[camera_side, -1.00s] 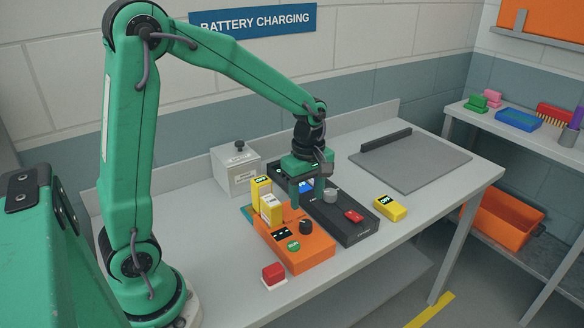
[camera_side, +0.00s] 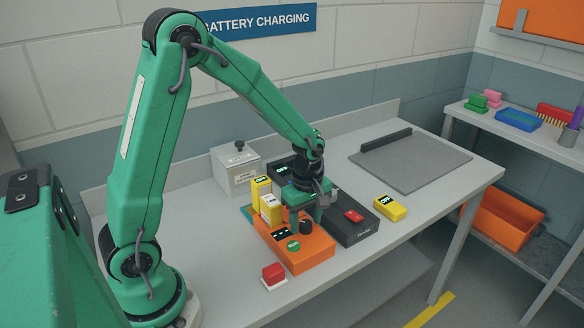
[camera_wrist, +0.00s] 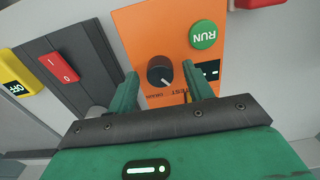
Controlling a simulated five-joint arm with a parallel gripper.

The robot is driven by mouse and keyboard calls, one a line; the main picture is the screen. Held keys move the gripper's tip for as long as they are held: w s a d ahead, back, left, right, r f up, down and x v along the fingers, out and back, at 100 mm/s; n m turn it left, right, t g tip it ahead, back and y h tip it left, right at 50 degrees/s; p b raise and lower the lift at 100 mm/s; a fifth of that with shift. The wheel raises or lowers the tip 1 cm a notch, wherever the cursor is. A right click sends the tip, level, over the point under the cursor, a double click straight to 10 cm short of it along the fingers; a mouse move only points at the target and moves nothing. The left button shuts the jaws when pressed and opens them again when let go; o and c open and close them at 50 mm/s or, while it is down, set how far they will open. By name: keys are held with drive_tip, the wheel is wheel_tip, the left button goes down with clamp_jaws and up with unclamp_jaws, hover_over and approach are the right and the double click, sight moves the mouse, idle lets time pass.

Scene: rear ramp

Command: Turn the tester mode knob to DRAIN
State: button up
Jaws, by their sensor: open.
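The orange tester (camera_side: 308,255) sits on the bench, with a green RUN button (camera_side: 293,246) and a small dark display (camera_side: 282,232). Its black mode knob (camera_side: 306,227) also shows in the wrist view (camera_wrist: 160,70), with a pale pointer line toward the lower right of that picture. My gripper (camera_side: 305,226) is over the tester at the knob. In the wrist view my gripper (camera_wrist: 163,80) is open, with one green finger on each side of the knob and gaps showing between.
A yellow pack marked OFF (camera_side: 390,208) lies farther right. A red button (camera_side: 274,273) is in front.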

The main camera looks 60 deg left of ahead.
drive_tip(key=c, duration=1)
drive_tip(key=shift+o, duration=0.2)
drive_tip(key=shift+m, duration=0.4)
drive_tip(key=m, duration=0.9)
drive_tip(key=shift+m, duration=2)
